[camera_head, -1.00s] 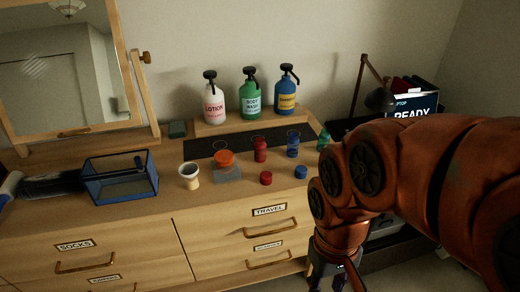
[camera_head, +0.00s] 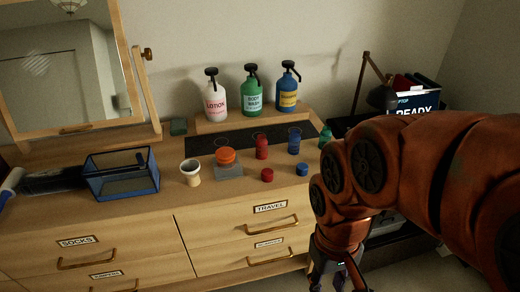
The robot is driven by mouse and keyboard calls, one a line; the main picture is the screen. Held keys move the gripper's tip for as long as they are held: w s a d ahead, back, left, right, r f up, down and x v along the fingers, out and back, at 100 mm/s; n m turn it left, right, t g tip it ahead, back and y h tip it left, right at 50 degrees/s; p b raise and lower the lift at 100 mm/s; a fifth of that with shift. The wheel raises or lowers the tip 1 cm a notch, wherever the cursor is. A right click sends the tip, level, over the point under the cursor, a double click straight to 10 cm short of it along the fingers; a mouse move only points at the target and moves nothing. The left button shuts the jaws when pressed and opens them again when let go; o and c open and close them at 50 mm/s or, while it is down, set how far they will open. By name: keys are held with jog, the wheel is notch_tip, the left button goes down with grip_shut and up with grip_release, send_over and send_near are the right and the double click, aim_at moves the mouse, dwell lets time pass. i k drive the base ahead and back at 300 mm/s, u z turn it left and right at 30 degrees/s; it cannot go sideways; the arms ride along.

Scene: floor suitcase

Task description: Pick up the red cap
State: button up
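The red cap (camera_head: 267,175) lies on the dresser top, near its front edge, in front of the red bottle (camera_head: 261,147). A blue cap (camera_head: 302,169) lies a little to its right, in front of the blue bottle (camera_head: 294,141). My gripper (camera_head: 338,280) hangs low in front of the dresser, below and to the right of the red cap and apart from it. Its fingertips are cut off by the bottom edge of the picture, so whether it is open or shut does not show.
Three pump bottles (camera_head: 252,92) stand on a raised shelf behind. An orange lid (camera_head: 227,156), a white cup (camera_head: 190,172) and a blue-framed clear box (camera_head: 121,175) stand left of the red cap. A green bottle (camera_head: 325,136) stands near my arm. A mirror (camera_head: 63,60) stands back left.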

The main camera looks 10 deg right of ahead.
aim_at(268, 174)
jog(key=u, duration=0.05)
jog(key=k, duration=0.5)
jog(key=u, duration=1.85)
jog(key=i, duration=1.45)
jog(key=z, duration=1.85)
